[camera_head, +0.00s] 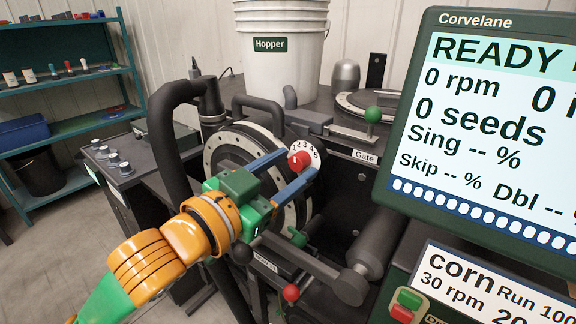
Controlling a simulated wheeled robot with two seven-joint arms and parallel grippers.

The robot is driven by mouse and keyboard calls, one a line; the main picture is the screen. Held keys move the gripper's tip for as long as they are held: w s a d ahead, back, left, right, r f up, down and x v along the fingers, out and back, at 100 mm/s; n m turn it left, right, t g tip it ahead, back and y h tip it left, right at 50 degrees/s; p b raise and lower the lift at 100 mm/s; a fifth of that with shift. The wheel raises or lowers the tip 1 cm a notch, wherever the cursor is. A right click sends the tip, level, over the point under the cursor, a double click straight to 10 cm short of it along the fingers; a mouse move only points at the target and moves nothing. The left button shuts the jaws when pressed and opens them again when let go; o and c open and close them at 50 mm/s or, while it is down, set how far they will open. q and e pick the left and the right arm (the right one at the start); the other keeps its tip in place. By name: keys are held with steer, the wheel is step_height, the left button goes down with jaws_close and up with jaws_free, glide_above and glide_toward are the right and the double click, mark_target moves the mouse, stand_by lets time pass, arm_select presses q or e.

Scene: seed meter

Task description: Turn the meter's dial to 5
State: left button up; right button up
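The meter's dial (318,148) is a small white disc with the numbers 1 to 5 around its upper edge and a red knob (299,160) at its middle. Which number the knob points to is too small to tell. My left gripper (300,163) reaches in from the lower left, with its two blue fingers on either side of the red knob. The fingers stand apart with the knob between their tips; whether they press on it is unclear. The fingers hide the lower part of the dial. My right gripper is not in view.
The meter's round housing (220,150) and a thick black hose (165,130) lie close to my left arm. A large screen (480,120) reading READY stands at right. A green-knobbed lever (373,115) by the Gate label and a red ball knob (291,292) are nearby.

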arm_select(q)
jaws_close()
steer(key=shift+m, duration=0.3)
steer(key=shift+r+m+p, duration=0.1)
steer(key=shift+m+p, duration=0.7)
steer(key=shift+m, duration=0.2)
steer(key=m+p, duration=0.1)
steer(key=m, duration=0.2)
steer(key=shift+m+p, duration=0.3)
steer(key=shift+p, duration=0.1)
steer(key=m+p, duration=0.2)
steer(key=m, duration=0.3)
steer(key=shift+m, duration=0.3)
steer(key=shift+o, duration=1.4)
jaws_free()
steer(key=shift+w, duration=0.1)
